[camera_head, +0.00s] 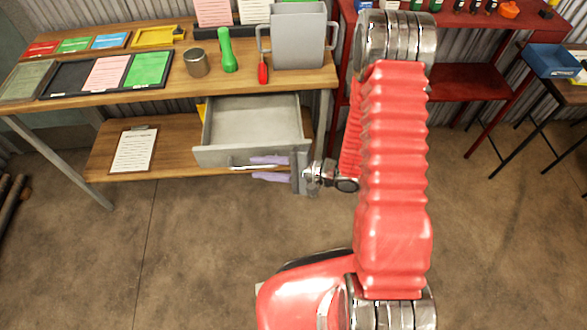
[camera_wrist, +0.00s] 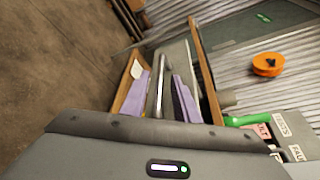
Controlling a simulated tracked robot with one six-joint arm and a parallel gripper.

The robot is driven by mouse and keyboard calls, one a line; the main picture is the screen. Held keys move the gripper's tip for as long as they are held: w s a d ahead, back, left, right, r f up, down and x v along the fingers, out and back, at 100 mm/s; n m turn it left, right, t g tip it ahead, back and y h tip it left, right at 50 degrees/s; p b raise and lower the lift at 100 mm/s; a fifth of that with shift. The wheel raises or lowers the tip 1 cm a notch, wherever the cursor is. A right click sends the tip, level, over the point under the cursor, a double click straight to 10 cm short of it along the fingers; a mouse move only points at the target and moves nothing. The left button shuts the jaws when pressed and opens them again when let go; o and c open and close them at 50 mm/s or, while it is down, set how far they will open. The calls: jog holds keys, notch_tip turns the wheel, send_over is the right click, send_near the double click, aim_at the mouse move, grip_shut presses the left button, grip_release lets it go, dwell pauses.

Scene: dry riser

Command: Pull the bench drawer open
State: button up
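The grey bench drawer (camera_head: 252,122) stands out from under the wooden bench top (camera_head: 120,87), and its empty inside shows. Its metal bar handle (camera_head: 240,167) runs across the front face. My gripper (camera_head: 268,168) is at the right part of the handle, with one lavender finger above the bar and one below. In the wrist view the handle (camera_wrist: 160,84) lies between the two fingers (camera_wrist: 162,100), with gaps visible on both sides. The gripper looks open around the bar. Contact at the fingertips cannot be made out.
A clipboard (camera_head: 134,150) lies on the lower shelf (camera_head: 102,160). The bench top holds a tin (camera_head: 196,62), a green torch (camera_head: 227,52), a red screwdriver (camera_head: 263,70) and a grey caddy (camera_head: 298,38). A red shelf unit (camera_head: 470,80) stands to the right. The floor before the bench is clear.

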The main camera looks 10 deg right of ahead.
jog(key=v, duration=1)
jog(key=shift+s+d, duration=0.25)
jog(key=shift+d, duration=0.1)
dwell(0.3)
